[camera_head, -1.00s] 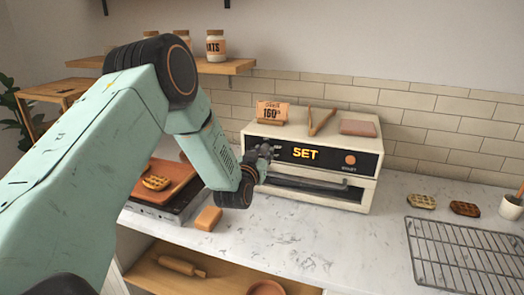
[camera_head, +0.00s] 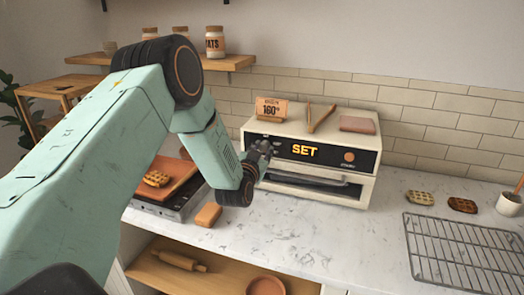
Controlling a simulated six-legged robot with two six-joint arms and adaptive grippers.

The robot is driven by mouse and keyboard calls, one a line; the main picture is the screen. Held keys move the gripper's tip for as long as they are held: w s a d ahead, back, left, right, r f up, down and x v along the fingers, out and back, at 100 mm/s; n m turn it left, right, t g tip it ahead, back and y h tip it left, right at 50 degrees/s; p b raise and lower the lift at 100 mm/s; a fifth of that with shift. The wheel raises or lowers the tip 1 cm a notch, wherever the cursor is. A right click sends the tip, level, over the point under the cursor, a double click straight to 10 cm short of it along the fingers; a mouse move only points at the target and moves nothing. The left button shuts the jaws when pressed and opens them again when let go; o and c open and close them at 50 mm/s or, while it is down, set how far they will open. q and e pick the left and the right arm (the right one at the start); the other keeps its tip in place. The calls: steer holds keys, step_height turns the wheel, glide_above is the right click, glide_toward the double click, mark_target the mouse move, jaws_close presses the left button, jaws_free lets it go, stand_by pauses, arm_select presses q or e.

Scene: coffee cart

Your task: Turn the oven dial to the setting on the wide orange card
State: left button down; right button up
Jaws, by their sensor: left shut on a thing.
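The cream oven (camera_head: 362,188) stands on the counter against the tiled wall. Its black front panel shows SET in yellow on the display (camera_head: 305,151), with a round orange button (camera_head: 349,156) at the right. The wide orange card (camera_head: 271,109) stands on the oven top at the left and reads 160°. My left gripper (camera_head: 264,147) is at the left end of the panel, shut on what appears to be the oven dial. The gripper hides the dial, so its pointer cannot be read. My right gripper is not in view.
A waffle iron (camera_head: 170,203) and an orange-brown block (camera_head: 208,214) are left of the oven. A wire rack (camera_head: 465,256) and two waffles lie right. The counter front is clear.

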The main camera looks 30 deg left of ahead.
arm_select(q)
steer(key=c, duration=1.4)
jaws_free()
steer(key=shift+s+f, duration=0.1)
steer(key=shift+f, duration=0.25)
steer(key=o, duration=0.4)
steer(key=shift+r, duration=0.1)
steer(key=shift+r, duration=0.1)
steer(key=v, duration=1.1)
steer(key=shift+s+d+r, duration=0.1)
steer(key=shift+s+d, duration=0.1)
steer(key=shift+s, duration=0.15)
